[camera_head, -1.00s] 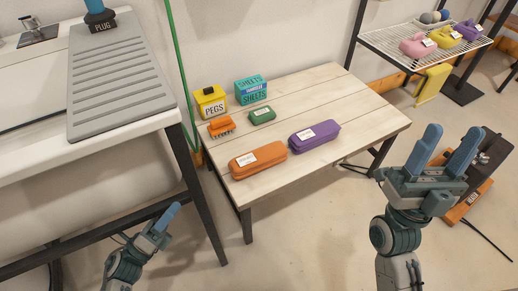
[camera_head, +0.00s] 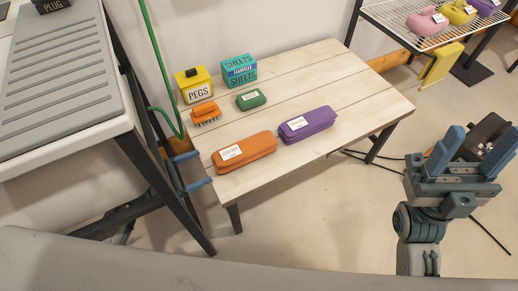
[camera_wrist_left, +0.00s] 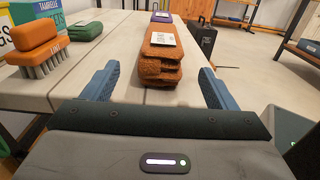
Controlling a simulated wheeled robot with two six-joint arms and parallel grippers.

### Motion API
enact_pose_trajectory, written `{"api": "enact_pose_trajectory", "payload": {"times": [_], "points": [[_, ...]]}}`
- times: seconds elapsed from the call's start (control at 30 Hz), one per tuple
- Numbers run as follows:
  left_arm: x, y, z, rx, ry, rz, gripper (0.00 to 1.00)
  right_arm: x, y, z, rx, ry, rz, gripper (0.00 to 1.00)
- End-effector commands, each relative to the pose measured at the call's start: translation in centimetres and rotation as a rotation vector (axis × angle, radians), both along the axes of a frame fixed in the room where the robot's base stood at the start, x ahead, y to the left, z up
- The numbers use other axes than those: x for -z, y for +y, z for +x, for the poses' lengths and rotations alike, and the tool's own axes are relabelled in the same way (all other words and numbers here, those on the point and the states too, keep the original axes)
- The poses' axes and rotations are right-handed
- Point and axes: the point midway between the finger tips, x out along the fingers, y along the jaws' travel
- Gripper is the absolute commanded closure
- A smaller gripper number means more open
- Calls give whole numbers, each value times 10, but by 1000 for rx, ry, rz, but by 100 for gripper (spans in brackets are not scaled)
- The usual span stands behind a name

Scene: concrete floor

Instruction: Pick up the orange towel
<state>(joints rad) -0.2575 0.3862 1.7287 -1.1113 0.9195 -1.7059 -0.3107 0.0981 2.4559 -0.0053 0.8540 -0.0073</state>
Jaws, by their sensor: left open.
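The orange towel (camera_head: 244,151), folded into a long bundle with a white label, lies near the front left edge of the wooden table (camera_head: 300,85). In the left wrist view the towel (camera_wrist_left: 161,66) shows end-on, its stacked folds ahead of and between the fingers. My left gripper (camera_head: 192,170) is open and empty at the table's left edge, left of the towel and apart from it. Its two blue fingers also show in the left wrist view (camera_wrist_left: 155,87). My right gripper (camera_head: 482,145) is open and empty, off to the right of the table.
A purple bundle (camera_head: 307,125) lies right of the towel. An orange brush (camera_head: 206,113), a green bundle (camera_head: 251,99), a yellow pegs box (camera_head: 194,85) and a sheets box (camera_head: 239,70) stand behind. The sink counter (camera_head: 60,80) is at left.

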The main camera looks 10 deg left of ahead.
Motion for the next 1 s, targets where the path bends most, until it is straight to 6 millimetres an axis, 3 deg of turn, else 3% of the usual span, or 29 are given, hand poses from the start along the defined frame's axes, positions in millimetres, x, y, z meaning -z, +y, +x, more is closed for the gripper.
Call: {"api": "enact_pose_trajectory", "payload": {"times": [0.2, 0.47, 0.7, 1.0], "points": [[-2, -29, 20, 2, -8, -1, 20, -1, 0, 0, -2, -2, -2, 44], [-1, -47, 31, 2, -4, 1, 20, 0, 0, 0, -1, -1, -1, 44], [0, -78, 49, 2, -5, -2, 20, 0, 0, 0, -2, -4, -1, 44], [0, -88, 56, 2, -3, 2, 20, 0, 0, 0, -2, -5, -1, 44]]}}
